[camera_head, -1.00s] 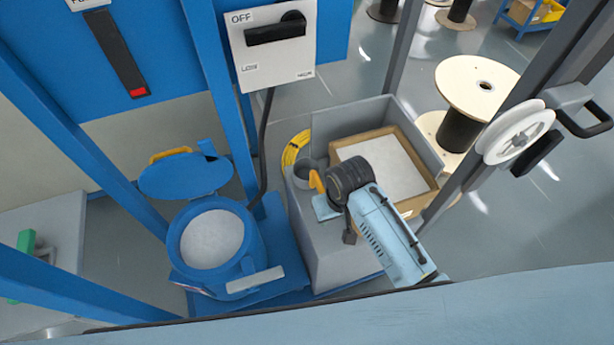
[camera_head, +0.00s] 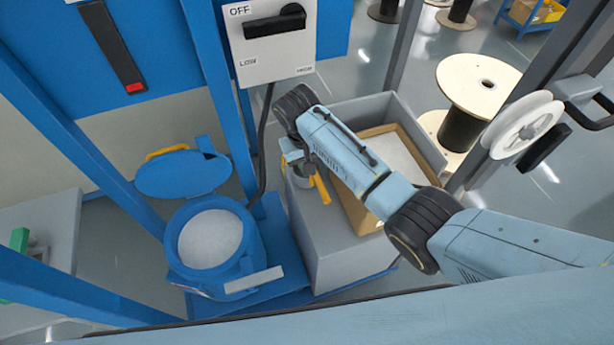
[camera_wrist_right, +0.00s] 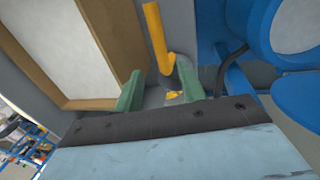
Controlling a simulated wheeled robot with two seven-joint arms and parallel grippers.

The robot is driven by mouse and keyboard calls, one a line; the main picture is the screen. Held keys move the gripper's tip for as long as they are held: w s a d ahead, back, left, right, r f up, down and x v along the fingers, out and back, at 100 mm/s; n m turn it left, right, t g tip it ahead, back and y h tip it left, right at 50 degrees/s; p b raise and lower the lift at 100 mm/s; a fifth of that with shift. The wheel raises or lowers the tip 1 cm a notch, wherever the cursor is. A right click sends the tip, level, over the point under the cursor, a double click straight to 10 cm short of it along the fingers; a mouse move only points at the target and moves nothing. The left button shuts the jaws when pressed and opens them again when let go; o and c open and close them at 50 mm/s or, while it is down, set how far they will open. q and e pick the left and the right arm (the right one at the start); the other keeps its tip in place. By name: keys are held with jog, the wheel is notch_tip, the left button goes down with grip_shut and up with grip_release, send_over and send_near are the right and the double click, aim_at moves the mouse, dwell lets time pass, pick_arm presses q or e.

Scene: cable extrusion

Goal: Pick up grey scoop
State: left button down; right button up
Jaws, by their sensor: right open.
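The grey scoop (camera_head: 303,182) has an orange-yellow handle (camera_head: 323,189) and sits on the near left part of the grey bin's top, beside the box of white material. My right gripper (camera_head: 300,160) is just above the scoop, partly hidden by its own wrist. In the right wrist view, the green fingers of my right gripper (camera_wrist_right: 160,76) are apart, with the yellow handle (camera_wrist_right: 156,38) showing between and beyond them. Most of the scoop's body is hidden there. I cannot tell whether a finger touches it. My left gripper is not in view.
A blue round hopper (camera_head: 167,245) with white granules and an open lid (camera_head: 182,174) stands left of the grey bin (camera_head: 345,262). The cardboard box (camera_head: 358,212) of white material is partly covered by my right arm. A blue post (camera_head: 222,90) and switch box (camera_head: 272,62) stand behind.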

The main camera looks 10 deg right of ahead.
aim_at(317, 178)
jog(key=shift+d+f, duration=0.15)
jog(key=shift+f, duration=1.05)
jog(key=f, duration=0.1)
jog(key=f+b, duration=0.1)
jog(key=f, duration=0.1)
jog(key=shift+s+d+f+b, duration=0.15)
jog(key=shift+d+f+b, duration=0.15)
jog(key=shift+f+b, duration=0.1)
jog(key=shift+d+f, duration=0.1)
jog(key=shift+f, duration=0.35)
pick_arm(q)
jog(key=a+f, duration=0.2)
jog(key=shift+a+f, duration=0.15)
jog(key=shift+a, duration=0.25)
pick_arm(e)
jog(key=shift+c, duration=0.4)
jog(key=c, duration=0.7)
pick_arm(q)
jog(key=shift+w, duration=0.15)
pick_arm(e)
grip_shut()
